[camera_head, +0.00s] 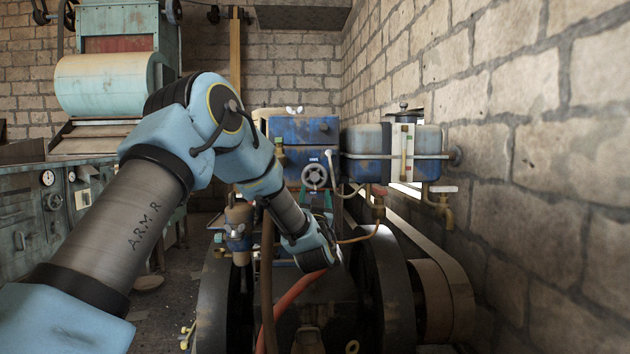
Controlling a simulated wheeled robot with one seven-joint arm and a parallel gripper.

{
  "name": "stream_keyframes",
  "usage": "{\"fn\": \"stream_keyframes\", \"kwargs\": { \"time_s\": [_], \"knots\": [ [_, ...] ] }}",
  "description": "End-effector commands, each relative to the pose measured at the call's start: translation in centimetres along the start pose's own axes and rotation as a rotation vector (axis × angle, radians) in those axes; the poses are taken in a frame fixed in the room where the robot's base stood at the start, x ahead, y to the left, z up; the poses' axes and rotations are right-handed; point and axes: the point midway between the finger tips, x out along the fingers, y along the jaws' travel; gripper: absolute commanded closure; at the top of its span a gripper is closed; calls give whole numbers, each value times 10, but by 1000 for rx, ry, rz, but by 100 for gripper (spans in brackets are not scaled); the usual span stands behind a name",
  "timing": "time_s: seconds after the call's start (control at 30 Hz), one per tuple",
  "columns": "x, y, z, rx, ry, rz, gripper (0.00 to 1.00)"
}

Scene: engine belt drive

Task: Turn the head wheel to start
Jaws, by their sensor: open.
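The head wheel is a small spoked grey handwheel (315,175) on the front of the blue engine head (301,135), near the middle of the view. My arm reaches in from the lower left, and its wrist end is just below the wheel. My gripper (325,228) is mostly hidden by my own wrist, and its fingers do not show clearly. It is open. I see nothing held in it, and the wheel's face is uncovered. I cannot tell how far apart gripper and wheel are in depth.
A blue tank (365,150) with a brass tap (446,205) hangs by the stone wall (540,150) at right. Large dark flywheels (388,290) and a belt (425,240) stand below. A red hose (290,297) runs low in front.

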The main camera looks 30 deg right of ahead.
Motion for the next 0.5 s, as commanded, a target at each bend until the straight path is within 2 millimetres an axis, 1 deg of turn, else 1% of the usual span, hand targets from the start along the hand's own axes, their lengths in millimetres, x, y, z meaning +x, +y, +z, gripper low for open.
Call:
{"fn": "stream_keyframes", "kwargs": {
  "time_s": [0.03, 0.1, 0.3, 0.4, 0.5],
  "knots": [
    [11, -1, -2, 0, -1, -2, 31],
    [25, -2, -2, 0, -1, -3, 31],
    [59, -1, -1, 0, -2, -1, 31],
    [70, -1, 0, 0, -3, 0, 31],
    [76, -1, 0, 0, -2, 0, 31]
  ]
}}
